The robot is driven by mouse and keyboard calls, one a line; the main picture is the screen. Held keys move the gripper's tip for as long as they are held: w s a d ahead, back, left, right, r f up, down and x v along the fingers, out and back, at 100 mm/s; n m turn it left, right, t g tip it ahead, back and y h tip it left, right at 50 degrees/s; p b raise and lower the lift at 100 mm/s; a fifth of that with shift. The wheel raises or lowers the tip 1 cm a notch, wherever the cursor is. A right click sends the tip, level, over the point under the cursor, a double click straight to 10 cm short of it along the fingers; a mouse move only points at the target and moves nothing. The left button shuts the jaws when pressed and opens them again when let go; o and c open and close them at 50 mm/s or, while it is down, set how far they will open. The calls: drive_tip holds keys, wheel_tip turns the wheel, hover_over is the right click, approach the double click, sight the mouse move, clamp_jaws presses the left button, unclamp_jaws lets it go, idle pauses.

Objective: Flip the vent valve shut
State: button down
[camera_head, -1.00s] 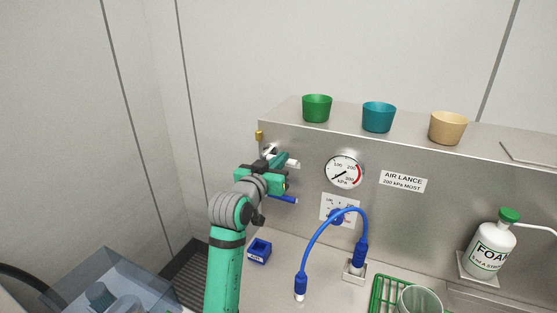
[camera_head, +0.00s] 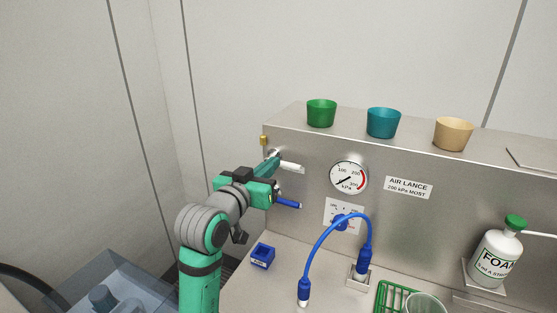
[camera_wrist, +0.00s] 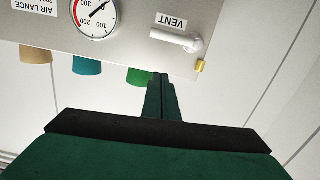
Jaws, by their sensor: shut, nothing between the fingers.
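The vent valve has a white lever (camera_head: 292,167) on the steel panel's left end, pointing right in the head view. The wrist view, which looks upside down, shows the white lever (camera_wrist: 178,40) lying level beside the VENT label (camera_wrist: 171,21). My gripper (camera_head: 272,162) is at the left of the lever in the head view and partly covers the valve's base. In the wrist view my gripper (camera_wrist: 161,78) has its fingers together and empty, apart from the lever in the picture. I cannot tell whether a finger touches the valve.
A blue handle (camera_head: 288,203) sticks out below the lever. The pressure gauge (camera_head: 348,178) is to its right. Cups, including a green one (camera_head: 321,113), stand on the panel's top.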

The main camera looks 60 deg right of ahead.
drive_tip(key=shift+a, duration=0.9)
